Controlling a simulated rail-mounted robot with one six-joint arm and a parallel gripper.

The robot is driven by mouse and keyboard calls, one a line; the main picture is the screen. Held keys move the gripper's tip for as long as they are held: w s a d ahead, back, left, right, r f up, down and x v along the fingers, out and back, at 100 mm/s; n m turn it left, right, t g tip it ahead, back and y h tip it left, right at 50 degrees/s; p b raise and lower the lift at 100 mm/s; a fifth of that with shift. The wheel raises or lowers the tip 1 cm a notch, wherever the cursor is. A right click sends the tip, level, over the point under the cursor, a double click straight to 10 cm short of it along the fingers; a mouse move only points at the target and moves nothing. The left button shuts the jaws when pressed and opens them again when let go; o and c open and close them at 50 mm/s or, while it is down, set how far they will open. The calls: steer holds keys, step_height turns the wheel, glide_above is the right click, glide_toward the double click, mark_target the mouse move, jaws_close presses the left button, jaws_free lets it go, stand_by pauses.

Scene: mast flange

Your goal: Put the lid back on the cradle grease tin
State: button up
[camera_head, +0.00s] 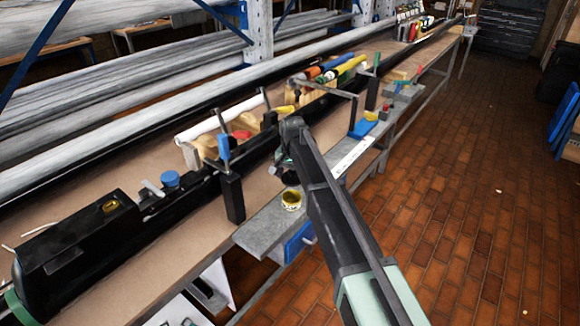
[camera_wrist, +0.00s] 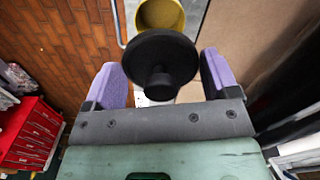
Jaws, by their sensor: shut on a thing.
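The grease tin (camera_head: 292,199) stands open on the grey shelf along the bench's front edge, its yellow inside showing. It also shows at the top of the wrist view (camera_wrist: 162,13), partly cut off by the frame and the lid. The lid (camera_wrist: 160,55) is a black round disc with a knob on the side towards the wrist camera. My gripper (camera_wrist: 163,78), with purple finger pads, is shut on the lid. The lid is between the camera and the tin, covering the tin's near part. In the head view my gripper is dark and partly hidden by my arm, just behind the tin.
A black post (camera_head: 232,198) stands left of the tin. A blue drawer (camera_head: 298,242) hangs under the grey shelf (camera_head: 265,229). A long black mast lies along the bench behind. A red tool cabinet (camera_wrist: 30,135) shows at left in the wrist view.

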steer(key=shift+s+a+f, duration=0.2)
steer(key=shift+s+f, duration=0.2)
steer(key=shift+s, duration=0.05)
steer(key=shift+r, duration=0.1)
steer(key=shift+w+d+f, duration=0.1)
steer(key=shift+w+f, duration=0.05)
steer(key=shift+f, duration=0.3)
step_height(320, 180, down, 6)
steer(key=b, duration=0.6)
steer(key=shift+r, duration=0.25)
steer(key=shift+f, duration=0.15)
stand_by(0.4)
steer(key=o, duration=0.8)
